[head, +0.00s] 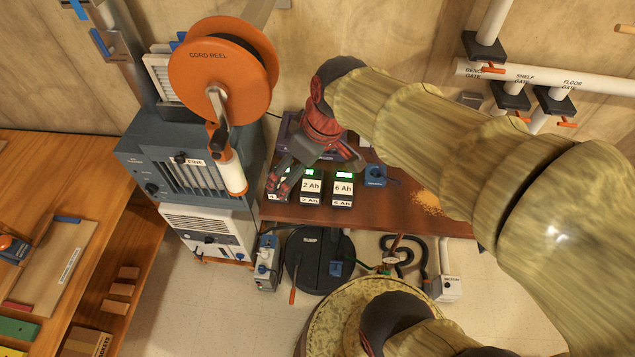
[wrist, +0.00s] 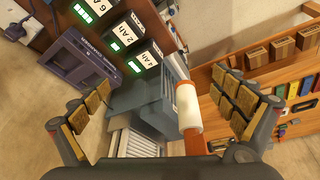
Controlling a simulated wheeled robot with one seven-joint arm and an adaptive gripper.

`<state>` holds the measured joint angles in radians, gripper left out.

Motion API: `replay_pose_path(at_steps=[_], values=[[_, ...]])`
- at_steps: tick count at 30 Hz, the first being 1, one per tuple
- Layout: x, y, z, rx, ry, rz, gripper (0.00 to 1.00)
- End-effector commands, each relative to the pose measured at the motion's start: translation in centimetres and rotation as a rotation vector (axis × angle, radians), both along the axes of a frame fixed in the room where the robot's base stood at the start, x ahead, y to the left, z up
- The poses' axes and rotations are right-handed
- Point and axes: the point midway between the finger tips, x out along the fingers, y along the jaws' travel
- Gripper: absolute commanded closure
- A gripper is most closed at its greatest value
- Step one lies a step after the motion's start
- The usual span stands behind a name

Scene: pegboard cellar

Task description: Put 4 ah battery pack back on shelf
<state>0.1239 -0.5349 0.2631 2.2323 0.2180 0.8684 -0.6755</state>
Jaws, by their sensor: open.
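The 4 Ah battery pack (wrist: 140,62) stands at the end of a row of black packs with green lights. The 4 Ah pack appears beyond the fingers; I cannot tell the exact gap. The 2 Ah pack (head: 311,187) and the 6 Ah pack (head: 343,188) stand to its right in the head view, on the brown shelf (head: 402,213).
A grey-blue machine (head: 190,165) with an orange cord reel (head: 213,75) stands left of the packs; its white-handled part (wrist: 188,105) shows near my fingers. A blue item (head: 375,176) lies right of the packs. A wooden bench (head: 100,235) is at the left.

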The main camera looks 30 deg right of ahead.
Motion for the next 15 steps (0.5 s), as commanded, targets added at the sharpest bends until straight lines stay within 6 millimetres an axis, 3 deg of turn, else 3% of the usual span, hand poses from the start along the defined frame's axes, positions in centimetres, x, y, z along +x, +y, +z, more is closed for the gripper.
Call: replay_pose_path(at_steps=[1, 6, 10, 15], values=[[-1.8, 0.4, 1.2, -0.001, -0.025, -0.063, 0.04], [-6.2, 0.3, 3.0, 0.024, -0.079, -0.283, 0.04], [-7.9, 0.1, 3.5, 0.043, -0.111, -0.385, 0.04], [-8.6, -0.1, 3.6, 0.054, -0.123, -0.430, 0.04]])
